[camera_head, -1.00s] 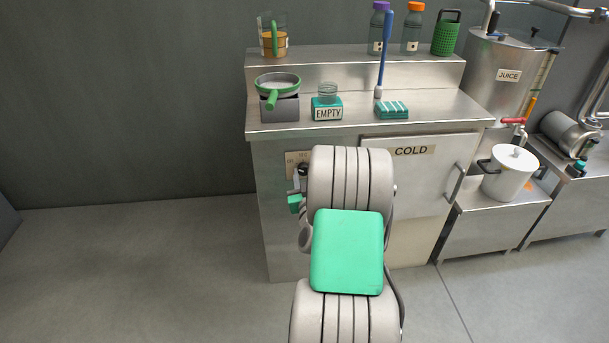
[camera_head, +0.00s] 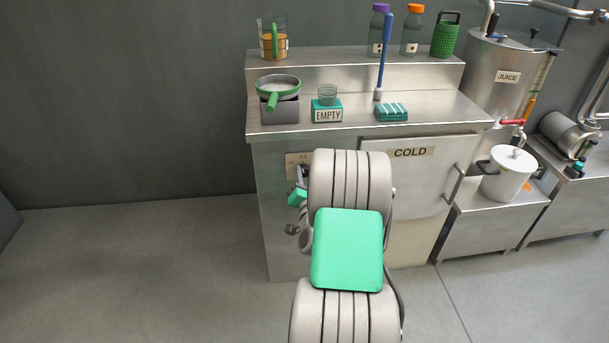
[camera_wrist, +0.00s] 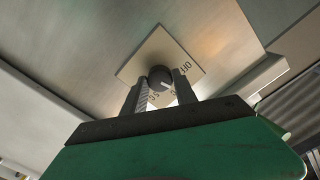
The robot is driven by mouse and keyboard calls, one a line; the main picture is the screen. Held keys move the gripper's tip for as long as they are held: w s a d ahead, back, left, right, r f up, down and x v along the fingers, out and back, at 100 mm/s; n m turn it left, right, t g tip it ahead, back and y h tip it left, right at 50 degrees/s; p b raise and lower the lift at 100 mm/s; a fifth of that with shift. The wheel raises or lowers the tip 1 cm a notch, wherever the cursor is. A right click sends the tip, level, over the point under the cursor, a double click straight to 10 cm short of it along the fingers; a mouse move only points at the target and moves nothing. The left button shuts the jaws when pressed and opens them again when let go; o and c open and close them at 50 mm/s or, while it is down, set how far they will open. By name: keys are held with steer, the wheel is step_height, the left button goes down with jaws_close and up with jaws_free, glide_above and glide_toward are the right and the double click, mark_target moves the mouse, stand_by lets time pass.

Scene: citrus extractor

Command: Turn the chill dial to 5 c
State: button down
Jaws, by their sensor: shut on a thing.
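The chill dial (camera_wrist: 160,76) is a dark round knob on a beige square plate (camera_wrist: 143,63) in the wrist view. The plate carries the word OFF at its right and other small marks below the knob, partly hidden by my fingers. A white pointer line shows on the knob's lower right. My gripper (camera_wrist: 160,85) is shut on the knob, one finger on each side. In the head view the beige plate (camera_head: 292,166) shows at the left of the cabinet front. My arm hides the dial there.
The dial's plate is on the steel cabinet (camera_head: 268,200), left of the COLD door (camera_head: 420,180) with its handle (camera_head: 453,184). A strainer (camera_head: 278,88), an EMPTY jar (camera_head: 327,102) and a blue-handled brush (camera_head: 384,55) stand on top. Floor at left is clear.

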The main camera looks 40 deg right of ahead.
steer(key=m+p, duration=0.2)
steer(key=m, duration=0.5)
steer(key=m+p, duration=0.1)
steer(key=m, duration=0.3)
steer(key=shift+r+p, duration=0.1)
steer(key=shift+p, duration=0.3)
steer(key=shift+m+p, duration=0.75)
steer(key=shift+m, duration=1.35)
steer(key=c, duration=1)
jaws_free()
steer(key=shift+o, duration=0.2)
steer(key=b+v, duration=0.3)
steer(key=v, duration=0.4)
steer(key=shift+s+a, duration=0.25)
steer(key=shift+s, duration=0.1)
